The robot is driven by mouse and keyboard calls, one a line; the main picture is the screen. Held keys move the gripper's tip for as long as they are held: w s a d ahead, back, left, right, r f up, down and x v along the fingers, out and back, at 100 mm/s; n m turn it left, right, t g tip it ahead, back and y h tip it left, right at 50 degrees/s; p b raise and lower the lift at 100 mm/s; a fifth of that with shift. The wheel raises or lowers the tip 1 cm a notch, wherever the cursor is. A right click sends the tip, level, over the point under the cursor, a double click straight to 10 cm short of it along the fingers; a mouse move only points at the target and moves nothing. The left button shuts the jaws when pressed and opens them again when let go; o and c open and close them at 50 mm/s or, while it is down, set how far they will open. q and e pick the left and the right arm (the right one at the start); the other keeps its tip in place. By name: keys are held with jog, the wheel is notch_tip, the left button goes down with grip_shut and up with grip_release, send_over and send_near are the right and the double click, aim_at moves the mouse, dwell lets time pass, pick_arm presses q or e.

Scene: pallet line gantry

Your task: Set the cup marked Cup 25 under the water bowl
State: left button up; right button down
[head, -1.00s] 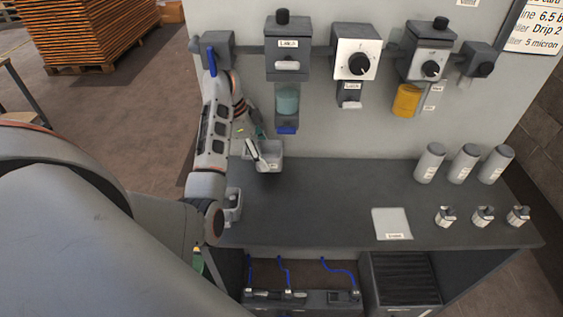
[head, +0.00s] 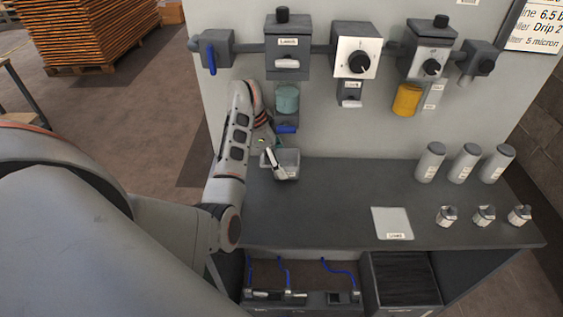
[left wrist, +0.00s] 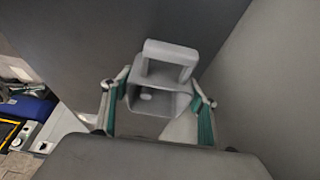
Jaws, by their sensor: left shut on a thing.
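My left gripper (head: 268,152) is shut on a small grey square cup (head: 287,164). The left wrist view shows the cup (left wrist: 158,103) between the green-padded fingers, its open top and handle facing the camera. Any marking on the cup is too small to read. The teal-tinted water bowl (head: 287,98) hangs on the wall panel, with a blue lever (head: 287,129) at its base. The held cup is below the bowl and lever, near the back of the counter; I cannot tell whether it touches the counter. My right gripper is out of view.
The dark counter (head: 330,200) is clear in the middle. A pale labelled plate (head: 392,223) lies to the right. Several grey cylinders and small metal fittings stand at the far right. An orange bowl (head: 407,99) and a dial box (head: 356,52) are on the wall.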

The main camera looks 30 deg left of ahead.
pick_arm(q)
jog(key=shift+f, duration=0.2)
jog(key=o, duration=0.8)
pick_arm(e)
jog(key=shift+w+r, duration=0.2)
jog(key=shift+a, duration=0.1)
pick_arm(q)
jog(key=shift+r, duration=0.2)
jog(key=v, duration=0.6)
jog(key=shift+a+p, duration=0.1)
jog(key=shift+p, duration=0.2)
jog(key=shift+v, duration=0.75)
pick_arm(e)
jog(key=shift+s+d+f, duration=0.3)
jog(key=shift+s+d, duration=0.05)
